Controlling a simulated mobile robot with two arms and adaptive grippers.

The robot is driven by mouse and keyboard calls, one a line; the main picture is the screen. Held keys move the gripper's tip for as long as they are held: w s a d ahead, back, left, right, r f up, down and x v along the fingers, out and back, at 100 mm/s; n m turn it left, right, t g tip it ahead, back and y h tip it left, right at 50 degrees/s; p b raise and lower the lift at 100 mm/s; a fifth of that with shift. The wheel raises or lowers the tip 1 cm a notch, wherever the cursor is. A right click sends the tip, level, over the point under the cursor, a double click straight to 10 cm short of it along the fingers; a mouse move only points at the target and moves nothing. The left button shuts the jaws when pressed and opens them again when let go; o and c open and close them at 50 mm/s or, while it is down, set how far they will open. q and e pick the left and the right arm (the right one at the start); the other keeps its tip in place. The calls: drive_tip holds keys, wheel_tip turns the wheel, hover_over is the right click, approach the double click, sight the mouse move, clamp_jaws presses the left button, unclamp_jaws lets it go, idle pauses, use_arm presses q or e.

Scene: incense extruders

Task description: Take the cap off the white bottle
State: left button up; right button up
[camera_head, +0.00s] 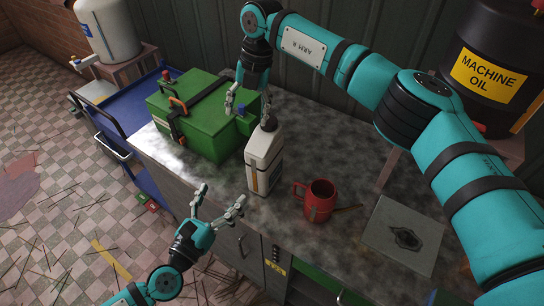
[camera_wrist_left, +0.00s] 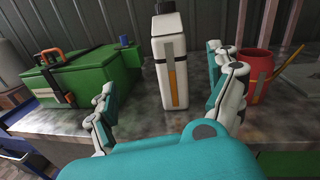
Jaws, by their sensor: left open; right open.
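The white bottle (camera_head: 263,160) stands upright on the bench, with a dark cap (camera_head: 269,123) on its top. In the left wrist view the bottle (camera_wrist_left: 170,62) stands between my open fingers and beyond them, with its cap (camera_wrist_left: 166,7) at the top edge. My left gripper (camera_head: 219,195) is open and empty, low in front of the bottle and apart from it. My right gripper (camera_head: 247,108) comes down from above, close to the cap at its upper left. Its fingers are spread, and I cannot tell whether one touches the cap.
A green toolbox (camera_head: 205,115) stands left of the bottle. A red mug-like can (camera_head: 319,200) with a thin spout stands to its right, then a grey plate (camera_head: 404,235). A blue cart (camera_head: 115,130) is at the left. A machine oil drum (camera_head: 490,70) stands behind my right arm.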

sight(262, 153)
drive_tip(key=d+r, duration=0.1)
drive_tip(key=w+d+r+h, duration=0.1)
drive_tip(key=d, duration=0.1)
drive_tip(key=d+r+m+h, duration=0.1)
drive_tip(key=shift+w+d, duration=0.25)
drive_tip(key=shift+d, duration=0.05)
drive_tip(key=shift+d+r, duration=0.25)
use_arm(q)
drive_tip(key=w+d, duration=0.3)
drive_tip(key=w, duration=0.1)
drive_tip(key=w+d+m, duration=0.1)
drive_tip(key=w+d, duration=0.2)
drive_tip(key=w, duration=0.2)
drive_tip(key=w+d+f+m+h, duration=0.1)
drive_tip(key=w+d, duration=0.2)
drive_tip(key=w, duration=0.2)
drive_tip(key=shift+w+d+g, duration=0.2)
drive_tip(key=shift+d+g, duration=0.15)
drive_tip(key=shift+g, duration=0.05)
